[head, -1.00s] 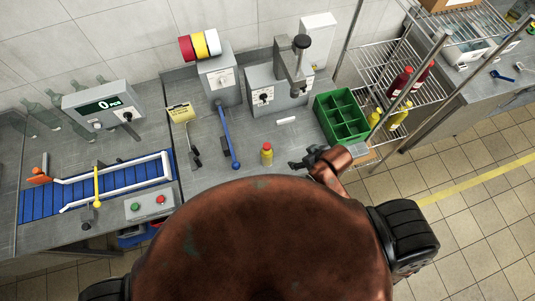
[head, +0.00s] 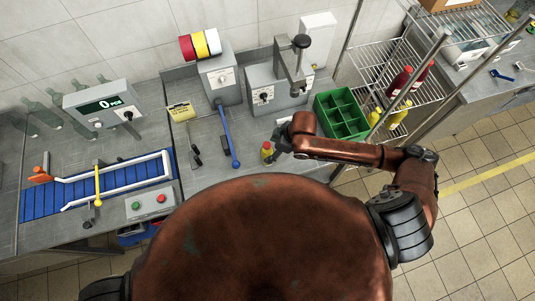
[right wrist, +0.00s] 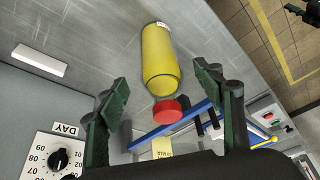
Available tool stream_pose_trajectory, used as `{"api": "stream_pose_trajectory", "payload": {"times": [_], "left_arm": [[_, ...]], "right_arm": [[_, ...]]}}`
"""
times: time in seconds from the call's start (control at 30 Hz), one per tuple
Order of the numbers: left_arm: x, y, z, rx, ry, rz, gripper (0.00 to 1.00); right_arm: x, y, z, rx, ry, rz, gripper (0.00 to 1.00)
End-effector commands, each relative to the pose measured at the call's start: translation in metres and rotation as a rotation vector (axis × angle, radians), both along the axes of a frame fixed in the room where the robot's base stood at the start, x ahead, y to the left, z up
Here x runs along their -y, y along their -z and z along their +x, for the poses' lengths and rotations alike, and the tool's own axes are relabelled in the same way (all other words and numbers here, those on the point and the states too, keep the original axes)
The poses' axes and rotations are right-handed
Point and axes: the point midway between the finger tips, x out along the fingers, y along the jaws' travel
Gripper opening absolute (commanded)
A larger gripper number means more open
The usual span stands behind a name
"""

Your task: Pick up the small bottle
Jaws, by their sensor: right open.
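The small bottle (head: 267,149) is yellow with a red cap and stands on the grey bench in the head view. In the right wrist view the yellow bottle (right wrist: 160,60) shows with its red cap (right wrist: 167,111) nearest the camera, between and beyond my fingertips. My right gripper (right wrist: 162,95) is open, with one finger to each side of the bottle's line and nothing held. In the head view the right gripper (head: 276,146) is right beside the bottle on its right and partly hides it. I cannot tell whether it touches. My left gripper is not in view.
A green divided crate (head: 341,113) stands to the right, behind my right arm. A blue-handled lever (head: 230,139) is just left of the bottle. Grey machines (head: 278,88) stand behind. A blue conveyor (head: 95,187) lies at the left. A wire shelf holds red and yellow bottles.

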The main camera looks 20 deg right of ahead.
Motion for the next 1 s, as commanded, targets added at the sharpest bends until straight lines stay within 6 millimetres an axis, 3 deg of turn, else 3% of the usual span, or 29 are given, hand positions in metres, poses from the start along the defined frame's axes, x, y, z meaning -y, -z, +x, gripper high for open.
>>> {"api": "stream_pose_trajectory", "payload": {"times": [0.4, 0.7, 1.0], "left_arm": [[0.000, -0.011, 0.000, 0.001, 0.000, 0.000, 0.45], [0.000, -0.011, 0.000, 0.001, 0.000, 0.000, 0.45], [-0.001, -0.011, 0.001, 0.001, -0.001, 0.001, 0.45]], "right_arm": [[-0.016, 0.048, 0.009, 0.002, 0.000, 0.000, 0.61], [-0.017, 0.052, 0.009, 0.003, -0.001, -0.001, 0.61], [-0.017, 0.052, 0.010, 0.003, -0.001, -0.001, 0.40]]}}
